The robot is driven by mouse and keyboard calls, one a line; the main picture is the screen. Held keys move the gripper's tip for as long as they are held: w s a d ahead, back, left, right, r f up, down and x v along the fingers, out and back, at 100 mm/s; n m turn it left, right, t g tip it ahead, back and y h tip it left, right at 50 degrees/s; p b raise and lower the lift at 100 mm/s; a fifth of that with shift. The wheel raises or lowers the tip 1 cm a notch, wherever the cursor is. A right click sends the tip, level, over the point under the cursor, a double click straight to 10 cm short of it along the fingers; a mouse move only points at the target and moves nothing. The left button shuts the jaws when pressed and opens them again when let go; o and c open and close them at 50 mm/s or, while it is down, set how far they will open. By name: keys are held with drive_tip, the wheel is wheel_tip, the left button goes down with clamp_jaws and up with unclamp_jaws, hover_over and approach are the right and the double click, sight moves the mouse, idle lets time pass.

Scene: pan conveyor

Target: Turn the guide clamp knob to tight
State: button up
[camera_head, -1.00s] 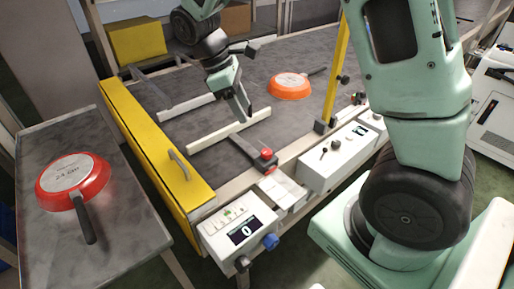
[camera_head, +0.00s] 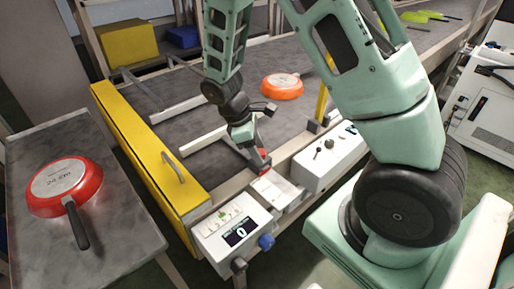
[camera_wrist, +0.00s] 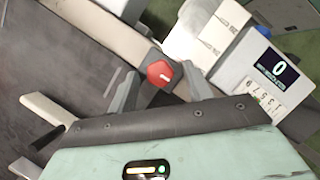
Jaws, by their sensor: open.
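The guide clamp knob (camera_wrist: 160,73) is red with a pale pointer line. In the wrist view it sits between the two fingers of my gripper (camera_wrist: 159,80). The fingers are open, one on each side, and I cannot tell whether either touches it. In the head view my gripper (camera_head: 256,157) is down at the conveyor's front edge and partly hides the knob (camera_head: 264,153). A pale guide rail (camera_head: 205,141) runs left from there across the belt.
A control box (camera_head: 234,233) with a display reading 0 stands at the front corner. A yellow guard (camera_head: 150,160) lines the left end. An orange pan (camera_head: 281,86) lies on the belt, and a red pan (camera_head: 65,184) on the side table (camera_head: 115,258).

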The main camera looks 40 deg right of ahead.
drive_tip(key=shift+c, duration=0.3)
drive_tip(key=c, duration=0.9)
drive_tip(key=m+p, duration=0.2)
drive_tip(key=shift+w+d+r+m+g+y, duration=0.1)
drive_tip(key=shift+r+m+g+y, duration=0.05)
drive_tip(key=shift+m+g+y, duration=0.2)
drive_tip(key=m+p, duration=0.1)
drive_tip(key=m, duration=0.1)
drive_tip(key=m+y+p, duration=0.1)
drive_tip(key=m, duration=0.1)
drive_tip(key=shift+w+d+m+g+y, duration=0.1)
drive_tip(key=shift+d+m+g+y, duration=0.15)
drive_tip(key=shift+g, duration=0.1)
drive_tip(key=m+y+p, duration=0.1)
drive_tip(key=m, duration=0.3)
drive_tip(key=shift+d+m+y+p, duration=0.1)
drive_tip(key=shift+m+y+p, duration=0.2)
drive_tip(key=shift+y, duration=0.1)
drive_tip(key=m+y, duration=0.1)
drive_tip(key=m, duration=0.3)
drive_tip(key=shift+d+m+t+y+p, duration=0.2)
drive_tip(key=shift+m+t+y+p, duration=0.1)
drive_tip(key=shift+t+y+p, duration=0.1)
